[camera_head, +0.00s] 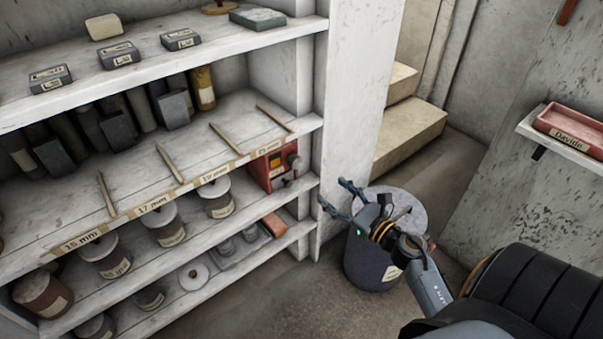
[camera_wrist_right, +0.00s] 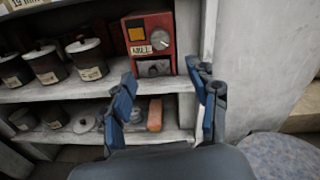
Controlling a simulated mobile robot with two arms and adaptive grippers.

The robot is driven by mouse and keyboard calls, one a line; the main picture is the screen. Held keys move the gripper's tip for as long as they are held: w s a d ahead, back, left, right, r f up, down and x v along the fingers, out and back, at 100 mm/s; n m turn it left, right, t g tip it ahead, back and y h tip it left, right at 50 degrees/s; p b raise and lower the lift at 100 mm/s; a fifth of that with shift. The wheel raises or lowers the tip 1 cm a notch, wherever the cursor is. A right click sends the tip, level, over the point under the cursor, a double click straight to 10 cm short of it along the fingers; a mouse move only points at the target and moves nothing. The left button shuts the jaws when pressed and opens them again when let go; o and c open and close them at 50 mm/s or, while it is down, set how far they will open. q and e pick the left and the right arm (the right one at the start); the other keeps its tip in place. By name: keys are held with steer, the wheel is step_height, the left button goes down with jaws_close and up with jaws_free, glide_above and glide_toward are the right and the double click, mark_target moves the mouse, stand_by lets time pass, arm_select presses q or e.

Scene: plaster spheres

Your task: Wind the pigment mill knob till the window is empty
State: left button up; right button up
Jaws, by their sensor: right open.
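The pigment mill (camera_head: 273,165) is a red box at the right end of a shelf in the head view. A dark recess sits below. My right gripper (camera_head: 336,197) is open and empty, in front of the shelf and apart from the mill. My left gripper is not seen.
Lidded jars (camera_head: 216,196) stand left of the mill. A brick-red block (camera_wrist_right: 155,114) lies on the shelf below. A grey drum (camera_head: 375,270) stands on the floor by my right arm. The white shelf post (camera_head: 350,100) rises right of the mill.

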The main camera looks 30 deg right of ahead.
mark_target(298, 165)
steer(key=w, duration=0.4)
steer(key=w+a, duration=0.1)
steer(key=w, duration=0.7)
steer(key=shift+w+a, duration=0.1)
steer(key=shift+a, duration=0.1)
steer(key=shift+w+a, duration=0.1)
steer(key=shift+w, duration=0.45)
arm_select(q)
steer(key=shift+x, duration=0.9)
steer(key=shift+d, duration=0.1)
arm_select(e)
steer(key=c, duration=1.2)
